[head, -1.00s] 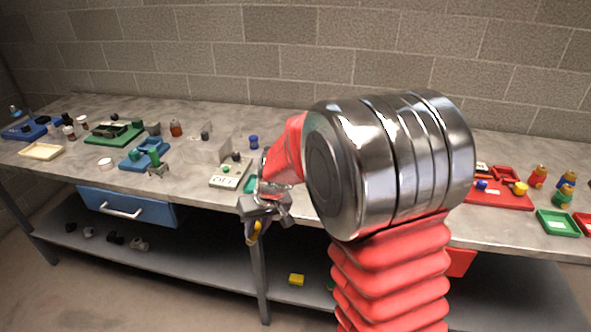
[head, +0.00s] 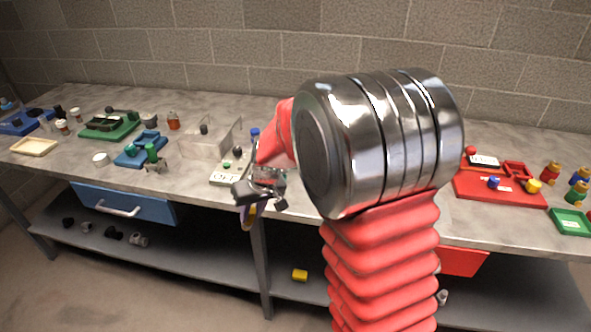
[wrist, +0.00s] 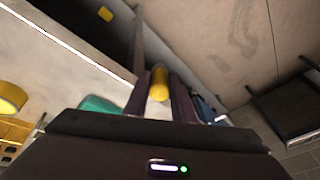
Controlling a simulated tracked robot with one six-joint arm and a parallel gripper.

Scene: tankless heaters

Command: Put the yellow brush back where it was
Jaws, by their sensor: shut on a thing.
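My gripper (head: 252,201) is at the front edge of the bench, left of the middle. It is shut on the yellow brush (head: 248,216), of which only a small part shows below the fingers. In the wrist view the brush's yellow rounded end (wrist: 159,83), with a pale part below it, sits between the two dark fingers. The rest of the brush is hidden by the gripper.
A white outlet board (head: 226,176) lies just left of my gripper, with a clear box (head: 195,146) behind it. A blue drawer (head: 128,203) hangs under the bench. A red tray (head: 500,188) stands right. A yellow block (head: 300,275) lies on the lower shelf.

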